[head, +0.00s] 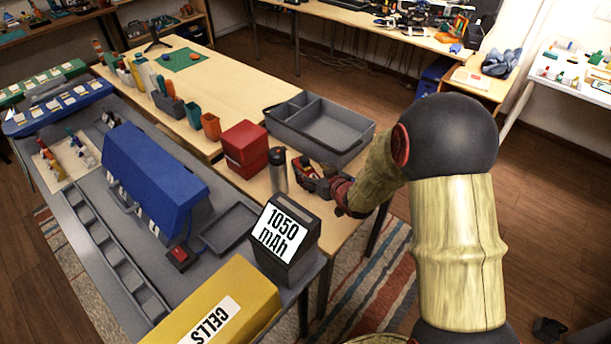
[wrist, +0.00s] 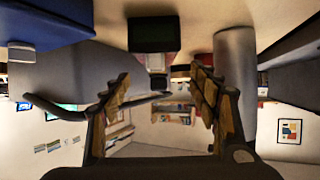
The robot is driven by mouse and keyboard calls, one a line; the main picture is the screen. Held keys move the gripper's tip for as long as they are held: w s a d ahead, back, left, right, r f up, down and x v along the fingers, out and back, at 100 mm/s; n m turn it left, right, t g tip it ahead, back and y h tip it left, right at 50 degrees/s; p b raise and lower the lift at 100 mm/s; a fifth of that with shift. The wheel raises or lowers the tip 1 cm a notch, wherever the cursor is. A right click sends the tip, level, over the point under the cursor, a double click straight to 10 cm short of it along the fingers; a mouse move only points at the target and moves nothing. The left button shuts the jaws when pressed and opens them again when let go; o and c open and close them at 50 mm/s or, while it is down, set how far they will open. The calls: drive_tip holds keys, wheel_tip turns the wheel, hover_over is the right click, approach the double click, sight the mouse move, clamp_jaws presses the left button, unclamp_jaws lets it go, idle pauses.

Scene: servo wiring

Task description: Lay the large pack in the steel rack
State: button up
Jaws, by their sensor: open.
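A dark grey box labelled "1050 mAh" (head: 286,240) stands upright at the front right corner of the grey bench. I cannot tell whether it is the large pack or a holder for one. A long grey metal channel with cross dividers (head: 112,257) lies along the bench's left side and may be the steel rack; its visible compartments look empty. My gripper (head: 312,180) is low over the wooden table, beside the grey flask (head: 278,170) and apart from the labelled box. In the wrist view my gripper (wrist: 162,105) is open, with nothing between its tan-padded fingers.
A blue housing (head: 152,175) and an empty shallow grey tray (head: 229,227) occupy the bench. A yellow "CELLS" box (head: 225,305) is in front.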

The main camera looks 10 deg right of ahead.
sight(308, 167)
drive_tip(key=x, duration=0.1)
drive_tip(key=b+x, duration=0.1)
drive_tip(key=x, duration=0.1)
drive_tip(key=b+x, duration=0.1)
drive_tip(key=shift+d+f, duration=0.2)
drive_tip(key=shift+f, duration=0.1)
drive_tip(key=shift+w+a, duration=0.1)
drive_tip(key=shift+w, duration=0.35)
drive_tip(key=shift+c, duration=0.3)
drive_tip(key=c, duration=1.5)
clamp_jaws()
drive_tip(key=shift+r, duration=0.15)
